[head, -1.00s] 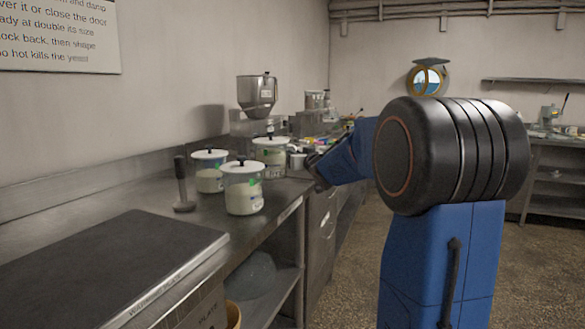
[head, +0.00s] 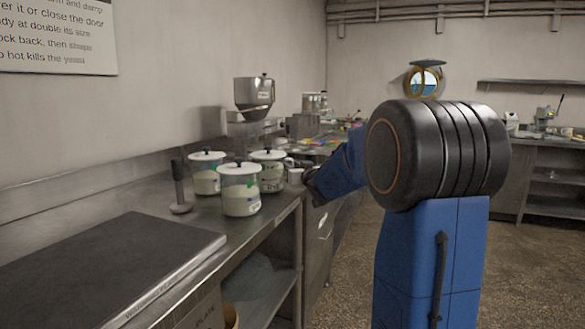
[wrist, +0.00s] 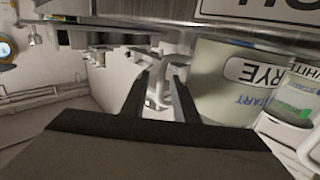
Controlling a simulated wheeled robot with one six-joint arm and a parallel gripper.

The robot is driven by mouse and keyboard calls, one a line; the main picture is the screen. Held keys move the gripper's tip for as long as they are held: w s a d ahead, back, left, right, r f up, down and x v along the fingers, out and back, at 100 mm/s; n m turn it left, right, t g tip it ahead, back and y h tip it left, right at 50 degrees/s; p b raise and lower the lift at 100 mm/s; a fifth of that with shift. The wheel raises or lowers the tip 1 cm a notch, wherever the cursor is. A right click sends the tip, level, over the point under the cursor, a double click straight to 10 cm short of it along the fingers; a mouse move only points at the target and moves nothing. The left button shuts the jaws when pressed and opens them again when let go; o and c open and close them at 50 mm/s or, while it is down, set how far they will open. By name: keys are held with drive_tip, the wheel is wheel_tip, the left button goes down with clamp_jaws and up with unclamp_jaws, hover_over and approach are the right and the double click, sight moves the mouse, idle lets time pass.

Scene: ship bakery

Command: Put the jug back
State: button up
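The jug (head: 271,178) is a clear lidded container of pale contents with a green mark. It stands upright at the right end of the row on the steel counter. In the wrist view, which is upside down, it is close on the right as a pale container (wrist: 222,85) labelled RYE. My gripper (wrist: 160,88) has one dark finger on each side of its pale handle (wrist: 157,96) and appears shut on it. In the head view my gripper (head: 312,186) is at the jug's right, partly hidden. Whether the jug's base touches the counter is hard to see.
Two similar lidded containers stand close by, one in front (head: 240,195) and one to the left (head: 206,181). A dark-handled tool (head: 179,190) stands left of them. A steel hopper (head: 253,98) is behind. The counter's front edge is close to my gripper.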

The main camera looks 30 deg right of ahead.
drive_tip(key=shift+r, duration=0.1)
drive_tip(key=shift+s, duration=0.55)
drive_tip(key=s+a, duration=0.1)
drive_tip(key=s, duration=1)
drive_tip(key=s+a+f+g, duration=0.4)
drive_tip(key=s+a+f, duration=0.3)
drive_tip(key=s, duration=0.6)
drive_tip(key=s+a+f+n+g+y, duration=0.1)
drive_tip(key=s+a+f+g, duration=0.3)
drive_tip(key=s, duration=0.9)
drive_tip(key=s+a+f+g+y, duration=0.1)
drive_tip(key=s+a+f+g, duration=0.4)
drive_tip(key=s+a+f, duration=0.5)
drive_tip(key=s+a, duration=0.1)
drive_tip(key=s, duration=0.1)
drive_tip(key=shift+s+f+n, duration=0.3)
drive_tip(key=shift+s+f, duration=0.1)
